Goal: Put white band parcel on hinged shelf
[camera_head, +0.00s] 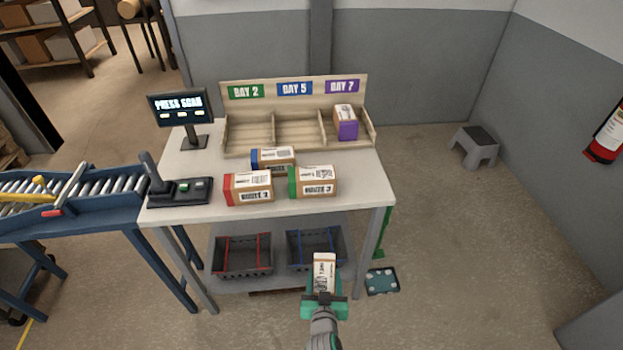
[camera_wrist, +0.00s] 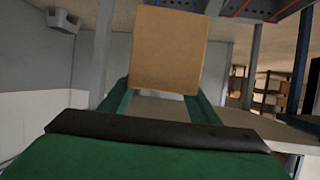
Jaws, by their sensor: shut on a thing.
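My gripper (camera_head: 324,293) is shut on a kraft parcel with a white top and dark print (camera_head: 324,266), in front of the table's lower right part. In the wrist view the parcel's plain brown face (camera_wrist: 168,50) sits between my green fingers. I cannot make out a clear white band on it. No hinged shelf shows plainly. A narrow green part (camera_head: 387,228) at the table's right side, partly behind the leg, may belong to one; I cannot tell whether it is folded.
The table (camera_head: 190,165) holds parcels with red (camera_head: 250,188), green (camera_head: 313,182) and blue (camera_head: 273,159) bands. A purple-banded parcel (camera_head: 346,122) sits in the DAY 7 slot. Two bins (camera_head: 242,256) (camera_head: 315,250) stand below. A teal plate (camera_head: 382,281) lies on the floor; a step stool (camera_head: 474,148) stands right.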

